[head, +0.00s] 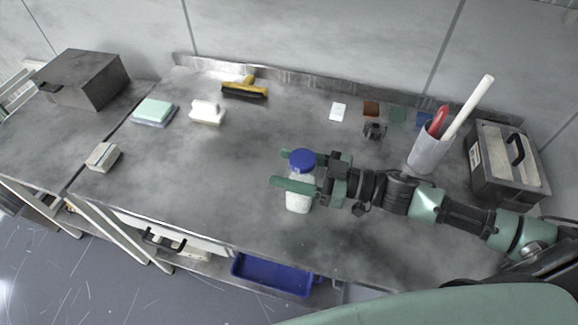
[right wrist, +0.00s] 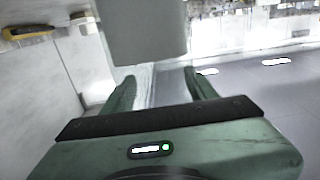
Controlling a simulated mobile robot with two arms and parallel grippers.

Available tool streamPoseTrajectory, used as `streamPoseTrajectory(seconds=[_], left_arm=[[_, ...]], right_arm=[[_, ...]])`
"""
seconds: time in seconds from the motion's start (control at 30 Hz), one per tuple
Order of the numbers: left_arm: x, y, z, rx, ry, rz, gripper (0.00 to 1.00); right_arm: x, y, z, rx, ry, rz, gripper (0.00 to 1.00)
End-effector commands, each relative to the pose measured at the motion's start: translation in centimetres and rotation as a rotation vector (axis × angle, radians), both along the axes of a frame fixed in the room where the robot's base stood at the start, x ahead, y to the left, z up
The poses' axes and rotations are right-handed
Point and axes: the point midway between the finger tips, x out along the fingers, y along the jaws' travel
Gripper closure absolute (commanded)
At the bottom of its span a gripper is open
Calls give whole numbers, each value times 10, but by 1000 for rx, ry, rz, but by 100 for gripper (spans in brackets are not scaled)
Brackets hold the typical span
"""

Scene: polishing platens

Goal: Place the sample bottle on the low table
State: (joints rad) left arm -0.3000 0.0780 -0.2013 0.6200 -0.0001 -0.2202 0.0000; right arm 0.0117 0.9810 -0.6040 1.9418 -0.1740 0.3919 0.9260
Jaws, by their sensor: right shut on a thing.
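The sample bottle (head: 299,194) is white with a blue cap and is upright or nearly so over the grey workbench. My right gripper (head: 296,172) comes from the right and is shut on it, one green finger on each side. I cannot tell whether its base touches the bench. In the right wrist view the fingers (right wrist: 160,90) show with pale, translucent material between them and a grey shape above. My left gripper is not in view. I cannot tell which surface, if any, is the low table.
The workbench (head: 190,165) has clear room left of the bottle. A white holder (head: 428,152) and a grey case (head: 505,165) stand to the right. A yellow brush (head: 244,90) lies at the back. A side surface (head: 35,150) at left carries a grey box (head: 85,78).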

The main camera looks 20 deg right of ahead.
Motion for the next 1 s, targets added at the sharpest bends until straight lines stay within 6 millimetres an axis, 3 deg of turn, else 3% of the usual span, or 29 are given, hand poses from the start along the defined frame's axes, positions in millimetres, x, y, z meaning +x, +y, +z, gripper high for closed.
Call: streamPoseTrajectory(seconds=[0.2,0.23,0.3,0.67,1.0], left_arm=[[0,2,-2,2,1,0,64],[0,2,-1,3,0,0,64],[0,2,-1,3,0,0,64],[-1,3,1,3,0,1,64],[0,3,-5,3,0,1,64]], right_arm=[[0,0,-3,1,-1,0,100],[0,0,-3,0,0,0,34],[0,0,-3,-1,1,0,20],[0,0,1,-1,-1,0,20],[-28,-41,-3,-4,9,-1,20]])
